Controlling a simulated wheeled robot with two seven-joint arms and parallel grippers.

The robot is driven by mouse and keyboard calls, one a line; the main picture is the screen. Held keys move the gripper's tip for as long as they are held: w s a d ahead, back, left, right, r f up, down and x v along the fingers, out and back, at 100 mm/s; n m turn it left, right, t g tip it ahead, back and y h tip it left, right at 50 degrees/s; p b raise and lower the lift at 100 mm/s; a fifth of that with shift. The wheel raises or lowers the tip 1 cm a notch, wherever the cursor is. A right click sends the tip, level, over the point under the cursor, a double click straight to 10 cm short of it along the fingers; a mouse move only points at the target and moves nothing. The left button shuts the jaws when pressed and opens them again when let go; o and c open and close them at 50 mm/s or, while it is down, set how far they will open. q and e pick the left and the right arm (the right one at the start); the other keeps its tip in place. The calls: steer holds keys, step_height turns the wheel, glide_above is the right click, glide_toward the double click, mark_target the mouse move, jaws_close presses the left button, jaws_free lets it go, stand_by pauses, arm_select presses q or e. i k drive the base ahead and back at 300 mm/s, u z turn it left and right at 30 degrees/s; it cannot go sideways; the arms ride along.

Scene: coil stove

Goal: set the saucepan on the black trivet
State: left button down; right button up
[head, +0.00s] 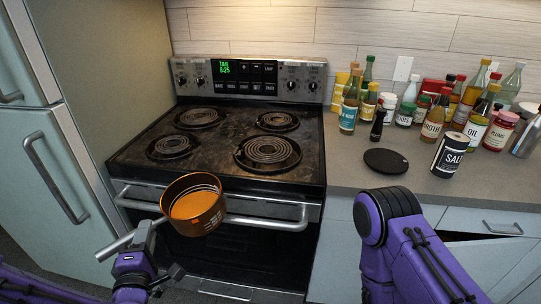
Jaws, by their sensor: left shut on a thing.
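An orange saucepan (196,207) with a grey handle (121,242) hangs in the air in front of the stove, over the oven door handle in the picture. My left gripper (146,236) is shut on the saucepan's handle. The pan is tilted a little, its inside partly in view. The black trivet (385,161) is a flat round disc on the counter right of the stove, with nothing on it. My right arm comes in at the lower right, in front of the drawers; its gripper is not in view.
The coil stove (222,142) has bare burners. Bottles and jars crowd the counter behind and right of the trivet. A salt can (449,155) stands close right of it, and a small dark bottle (378,122) behind it. The counter (345,172) left of the trivet is clear.

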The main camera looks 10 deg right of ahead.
mark_target(371, 167)
steer(key=u, duration=2.2)
steer(key=k, duration=1.55)
steer(key=z, duration=1.95)
